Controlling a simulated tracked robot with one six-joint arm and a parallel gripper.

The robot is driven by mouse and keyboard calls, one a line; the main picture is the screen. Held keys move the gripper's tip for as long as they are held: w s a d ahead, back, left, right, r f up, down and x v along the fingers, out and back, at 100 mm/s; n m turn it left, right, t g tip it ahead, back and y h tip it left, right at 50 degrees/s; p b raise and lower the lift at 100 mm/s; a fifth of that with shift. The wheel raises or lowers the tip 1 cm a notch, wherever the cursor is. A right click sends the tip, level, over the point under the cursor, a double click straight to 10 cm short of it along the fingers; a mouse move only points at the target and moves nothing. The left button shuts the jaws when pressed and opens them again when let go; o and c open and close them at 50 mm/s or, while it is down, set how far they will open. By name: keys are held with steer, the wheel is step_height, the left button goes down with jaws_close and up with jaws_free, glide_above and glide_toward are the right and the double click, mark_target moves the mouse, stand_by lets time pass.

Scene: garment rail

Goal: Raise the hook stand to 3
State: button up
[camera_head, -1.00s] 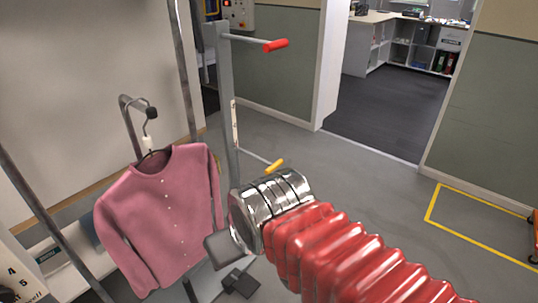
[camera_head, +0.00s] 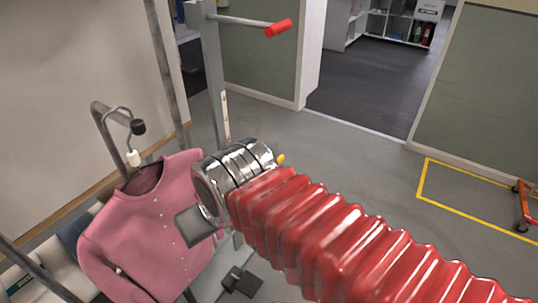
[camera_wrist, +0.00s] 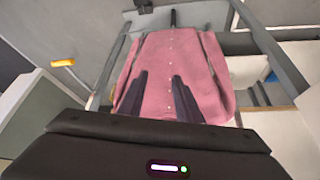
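The hook stand has a grey post (camera_head: 212,75) with a small pale scale strip (camera_head: 225,115); its reading is too small to tell. A rod with a red grip (camera_head: 278,28) sticks out near its top. A yellow grip (camera_head: 281,158) lower down is mostly hidden by my arm and shows at left in the wrist view (camera_wrist: 63,63). A pink cardigan (camera_head: 150,220) hangs from a black-tipped hook (camera_head: 138,127). My gripper (camera_wrist: 159,75) is open and empty, its fingers pointing toward the cardigan; whether they touch it I cannot tell. In the head view its fingers are largely hidden.
Grey rail bars (camera_head: 165,70) stand around the cardigan at left. A white box (camera_head: 40,280) is at lower left. The grey floor (camera_head: 360,180) is open at right, with a yellow marked outline (camera_head: 465,203) and an orange-legged object (camera_head: 524,205).

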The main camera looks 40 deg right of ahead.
steer(key=shift+o, duration=0.7)
steer(key=shift+w+d, duration=0.15)
steer(key=shift+w, duration=0.05)
steer(key=w+d+f+m+t+h, duration=0.2)
steer(key=w+d+f+m, duration=0.25)
steer(key=w+d, duration=0.35)
steer(key=w+d+f+m+t+h, duration=0.1)
steer(key=w+d+f+m, duration=0.35)
steer(key=w+d, duration=0.35)
steer(key=s+d+f+m+t+h, duration=0.1)
steer(key=d+f+m+t+h, duration=0.1)
steer(key=d+f+m, duration=0.4)
steer(key=s+d+f+m+t+h, duration=0.1)
steer(key=d+f+m+t+h, duration=0.2)
steer(key=d+f+m, duration=0.3)
steer(key=d+m, duration=0.1)
steer(key=d, duration=0.4)
steer(key=shift+t, duration=0.4)
steer(key=shift+w+f, duration=0.1)
